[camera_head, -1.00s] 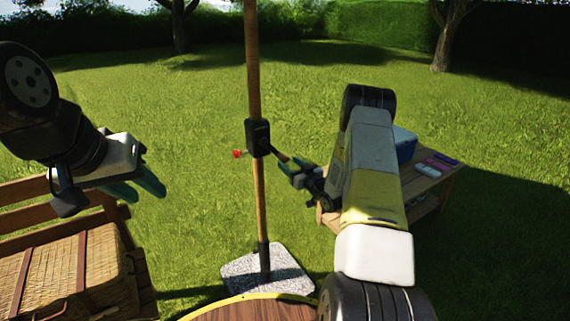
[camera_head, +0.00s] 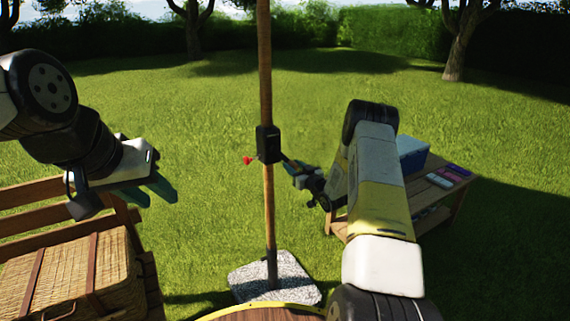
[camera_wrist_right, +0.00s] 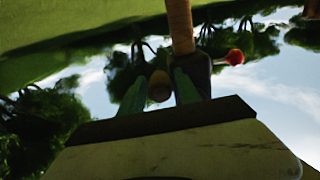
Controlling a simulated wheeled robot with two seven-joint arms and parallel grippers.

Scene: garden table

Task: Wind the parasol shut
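The parasol's wooden pole (camera_head: 266,80) stands upright, its canopy out of view. A black crank housing (camera_head: 268,144) sits on the pole, with a small red knob (camera_head: 247,160) on its left side. My right gripper (camera_head: 290,164) is at the housing's right side. In the right wrist view, its teal fingers lie on either side of the round wooden crank handle (camera_wrist_right: 159,86) and appear closed on it. The housing (camera_wrist_right: 196,68) and red knob (camera_wrist_right: 235,57) show beyond. My left gripper (camera_head: 150,193) is open and empty, well left of the pole.
The pole's stone base (camera_head: 250,285) stands on the grass. A round table edge (camera_head: 262,312) is at the bottom. A wicker basket (camera_head: 70,275) sits on a wooden bench (camera_head: 40,195) at left. A side table (camera_head: 445,190) with a blue cooler (camera_head: 411,152) stands at right.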

